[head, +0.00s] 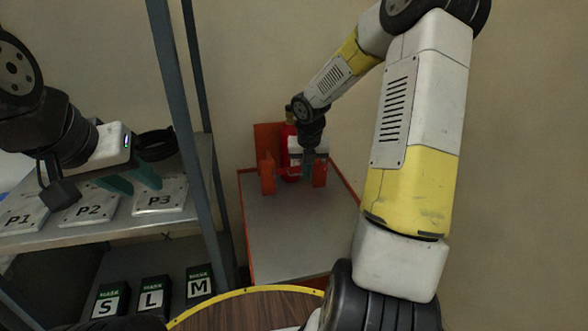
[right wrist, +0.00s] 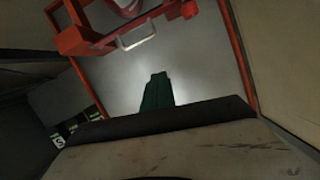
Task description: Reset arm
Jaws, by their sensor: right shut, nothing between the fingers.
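My right arm reaches from the right side of the head view to the orange stand at the back. My right gripper (head: 308,168) points down in front of the stand, its teal fingers shut and empty. In the right wrist view its dark green fingers (right wrist: 157,92) are together, over the grey top of the orange-edged table. My left gripper (head: 132,181) is at the left shelf, above the plates marked P2 and P3. Its two teal fingers are apart, with nothing visible between them.
An orange stand (head: 266,172) holds a red cylinder (head: 290,146), partly hidden by my right gripper. The grey tabletop (head: 290,235) is clear in front. A blue-grey shelf post (head: 186,130) stands between my arms. Mask boxes (head: 154,296) sit on the lower shelf.

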